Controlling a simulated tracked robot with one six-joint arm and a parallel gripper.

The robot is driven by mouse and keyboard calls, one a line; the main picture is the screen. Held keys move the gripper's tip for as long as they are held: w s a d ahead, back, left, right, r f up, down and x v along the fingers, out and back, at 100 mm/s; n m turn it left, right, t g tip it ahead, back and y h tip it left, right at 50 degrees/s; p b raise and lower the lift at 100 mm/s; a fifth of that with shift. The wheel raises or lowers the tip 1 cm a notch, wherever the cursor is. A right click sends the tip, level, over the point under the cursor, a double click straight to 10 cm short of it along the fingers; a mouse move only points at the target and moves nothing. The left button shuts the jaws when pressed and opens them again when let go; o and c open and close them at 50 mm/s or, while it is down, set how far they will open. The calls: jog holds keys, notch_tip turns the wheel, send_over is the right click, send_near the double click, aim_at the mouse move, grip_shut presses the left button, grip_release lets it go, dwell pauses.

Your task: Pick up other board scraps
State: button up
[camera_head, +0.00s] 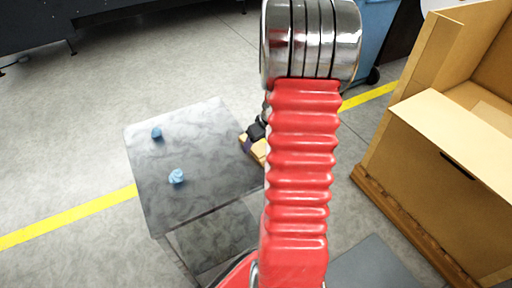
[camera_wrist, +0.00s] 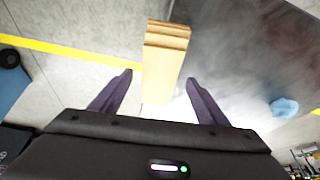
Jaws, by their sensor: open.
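A stack of tan board scraps (camera_wrist: 164,62) lies between the two dark fingers of my gripper (camera_wrist: 159,79) in the wrist view, at the edge of the grey table. The fingers are open, with a gap on either side of the stack. In the head view the tan scraps (camera_head: 259,151) show at the table's right edge, partly hidden by my red arm. My gripper (camera_head: 256,136) is there too, mostly hidden behind the arm.
The grey table (camera_head: 212,135) holds two small blue crumpled pieces, one farther back (camera_head: 156,133) and one nearer (camera_head: 177,176). A large open cardboard box (camera_head: 425,160) stands on a pallet at right. A blue bin (camera_head: 377,35) stands behind.

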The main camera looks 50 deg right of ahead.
jog(key=shift+w+d+f, duration=0.1)
jog(key=shift+w+f, duration=0.15)
jog(key=shift+f, duration=0.35)
jog(key=shift+c, duration=0.2)
jog(key=c, duration=1.1)
